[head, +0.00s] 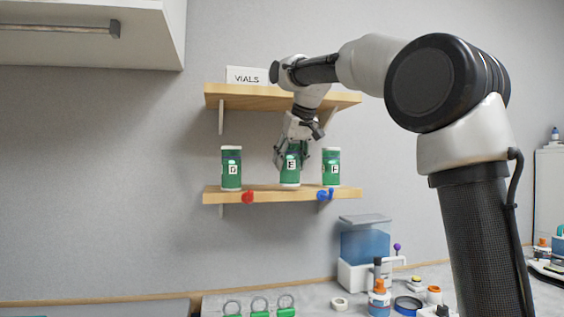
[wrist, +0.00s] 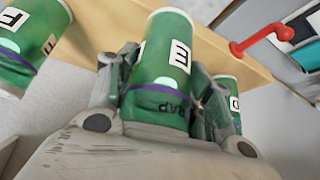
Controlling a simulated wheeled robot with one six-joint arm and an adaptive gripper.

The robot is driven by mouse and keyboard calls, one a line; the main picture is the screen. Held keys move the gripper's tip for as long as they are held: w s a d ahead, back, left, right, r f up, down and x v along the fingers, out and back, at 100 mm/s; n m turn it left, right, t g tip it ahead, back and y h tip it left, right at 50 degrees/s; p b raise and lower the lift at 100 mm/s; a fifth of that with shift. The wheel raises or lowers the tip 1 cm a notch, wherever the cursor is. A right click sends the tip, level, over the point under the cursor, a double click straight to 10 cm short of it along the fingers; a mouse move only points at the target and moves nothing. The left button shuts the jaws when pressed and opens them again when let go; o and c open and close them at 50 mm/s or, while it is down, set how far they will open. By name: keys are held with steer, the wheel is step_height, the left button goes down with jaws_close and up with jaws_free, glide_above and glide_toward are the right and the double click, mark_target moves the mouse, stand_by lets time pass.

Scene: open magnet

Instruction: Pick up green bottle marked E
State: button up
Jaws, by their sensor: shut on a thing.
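The green bottle marked E (head: 290,172) is upright at the middle of the lower wooden shelf, between two like bottles. My gripper (head: 290,153) reaches it from above and in front, with its fingers on either side. In the wrist view my gripper (wrist: 165,95) is shut on the green bottle E (wrist: 165,72), whose E label faces the camera. From these views I cannot tell whether its base touches the shelf. Green bottle D (head: 231,170) stands to the left and green bottle F (head: 331,168) to the right.
The lower shelf (head: 262,195) has a red hook (head: 248,197) and a blue hook (head: 325,194) on its front. The upper shelf (head: 235,97) with a VIALS sign (head: 246,75) hangs just above. A cluttered bench (head: 320,302) lies below.

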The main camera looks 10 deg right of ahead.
steer(key=s+d, duration=0.2)
steer(key=s, duration=1)
steer(key=s+d, duration=0.3)
steer(key=s, duration=1)
steer(key=s+d, duration=0.2)
steer(key=s, duration=1.1)
steer(key=shift+d, duration=0.3)
